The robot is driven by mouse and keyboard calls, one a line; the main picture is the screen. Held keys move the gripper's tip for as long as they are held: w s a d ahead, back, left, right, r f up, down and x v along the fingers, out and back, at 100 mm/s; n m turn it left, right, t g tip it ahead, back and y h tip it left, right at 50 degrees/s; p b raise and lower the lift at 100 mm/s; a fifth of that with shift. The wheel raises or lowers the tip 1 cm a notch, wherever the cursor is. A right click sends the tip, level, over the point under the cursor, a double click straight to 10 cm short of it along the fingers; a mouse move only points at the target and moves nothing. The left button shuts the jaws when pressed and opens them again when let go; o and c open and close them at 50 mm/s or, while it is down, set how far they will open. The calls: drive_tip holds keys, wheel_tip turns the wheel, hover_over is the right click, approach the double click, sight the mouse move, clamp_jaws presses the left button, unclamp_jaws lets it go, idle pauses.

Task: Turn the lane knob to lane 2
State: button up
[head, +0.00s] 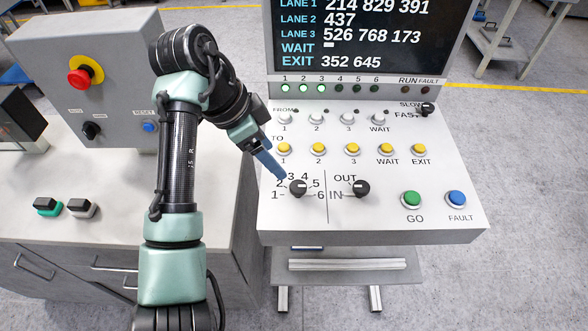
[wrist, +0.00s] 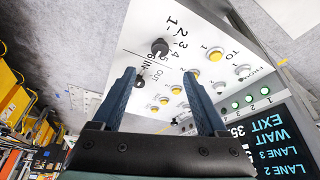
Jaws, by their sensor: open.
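The lane knob (head: 298,188) is a black round knob on the sloped white panel, with the numbers 1 to 6 around it. A light mark shows on its right side in the head view; I cannot tell for sure which number it points to. It also shows in the wrist view (wrist: 159,46), just beyond the fingertips. My gripper (head: 279,172) hangs over the panel at the knob's upper left, its blue fingers partly covering the area near the number 2. In the wrist view my gripper (wrist: 160,73) is open and empty, with the fingers well apart.
An IN/OUT knob (head: 361,189) sits right of the lane knob. Yellow buttons (head: 318,150), a green GO button (head: 412,199) and a blue FAULT button (head: 457,199) share the panel. A screen (head: 370,35) stands behind. A grey box with a red emergency stop (head: 80,78) stands left.

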sight(298, 186)
drive_tip(key=p+x, duration=0.2)
drive_tip(key=x, duration=1)
drive_tip(key=shift+d+f, duration=0.15)
drive_tip(key=shift+c, duration=0.2)
drive_tip(key=shift+w, duration=0.1)
clamp_jaws()
